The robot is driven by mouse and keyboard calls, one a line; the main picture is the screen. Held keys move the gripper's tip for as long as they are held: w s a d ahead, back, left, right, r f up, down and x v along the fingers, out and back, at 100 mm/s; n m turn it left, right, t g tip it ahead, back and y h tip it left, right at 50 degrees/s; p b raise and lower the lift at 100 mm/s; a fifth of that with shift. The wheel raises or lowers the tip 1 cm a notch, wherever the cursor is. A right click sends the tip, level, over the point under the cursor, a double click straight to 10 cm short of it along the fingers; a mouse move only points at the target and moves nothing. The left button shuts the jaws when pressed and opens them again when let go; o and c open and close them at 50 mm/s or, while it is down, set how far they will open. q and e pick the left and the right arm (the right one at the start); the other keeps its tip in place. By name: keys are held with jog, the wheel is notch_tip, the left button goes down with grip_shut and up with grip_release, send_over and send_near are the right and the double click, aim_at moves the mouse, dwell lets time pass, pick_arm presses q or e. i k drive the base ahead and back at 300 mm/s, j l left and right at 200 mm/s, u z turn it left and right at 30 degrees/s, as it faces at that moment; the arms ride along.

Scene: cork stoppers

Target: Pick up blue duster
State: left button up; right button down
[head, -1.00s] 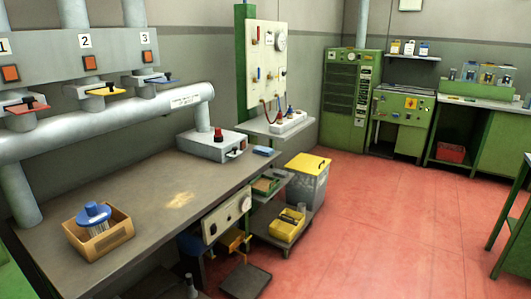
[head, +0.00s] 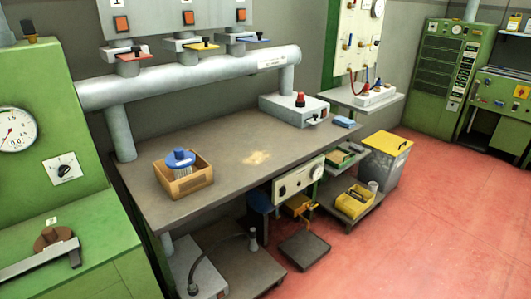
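A blue-topped brush (head: 180,158) with pale bristles stands in an open tan wooden box (head: 190,183) near the left end of the grey workbench (head: 225,190). A small flat blue block (head: 343,121) lies at the bench's far right corner. I cannot tell for sure which of the two blue things is the duster. Neither of my grippers shows in the head view.
A grey box with a red knob (head: 298,107) stands at the bench's back right. A thick pipe (head: 190,75) runs above the back edge. A green gauge console (head: 40,130) stands left. Red floor (head: 410,220) is clear at right.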

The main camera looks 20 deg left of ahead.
aim_at(343, 121)
jog(key=i+l, duration=0.2)
jog(key=i, duration=0.4)
jog(key=i+l+z, duration=0.15)
jog(key=i, duration=0.4)
